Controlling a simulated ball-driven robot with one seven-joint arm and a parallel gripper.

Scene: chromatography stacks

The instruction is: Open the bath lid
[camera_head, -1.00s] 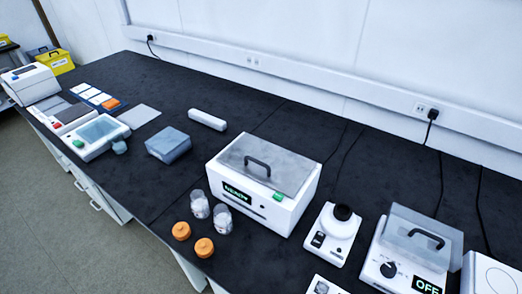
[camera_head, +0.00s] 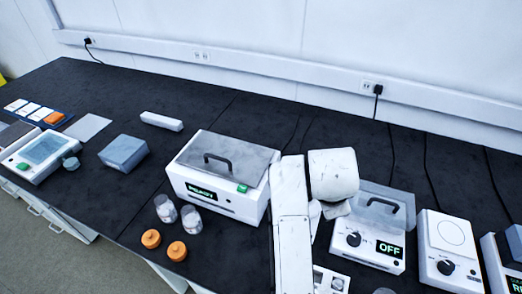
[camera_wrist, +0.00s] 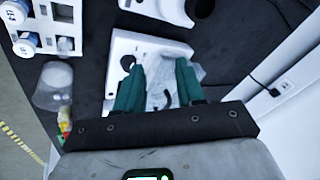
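Two lidded units stand on the black bench, and I cannot tell from labels which is the bath. A white box (camera_head: 393,258) with a knob and an OFF display has a translucent grey lid (camera_head: 372,203) with a black handle, and this lid looks shut. A larger white box (camera_head: 235,202) with a READY display has a grey lid (camera_head: 250,158) with a black handle, also shut. In the wrist view, my gripper (camera_wrist: 158,66) has its teal fingers apart above a white unit (camera_wrist: 150,47) with a dark curved handle. No grip on the handle shows.
Two clear jars (camera_head: 165,208) and two orange caps (camera_head: 151,239) sit by the READY box. A white knobbed unit (camera_head: 449,240) stands right of the OFF box. A blue-grey block (camera_head: 123,150) lies farther left. Bench behind the boxes is mostly clear.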

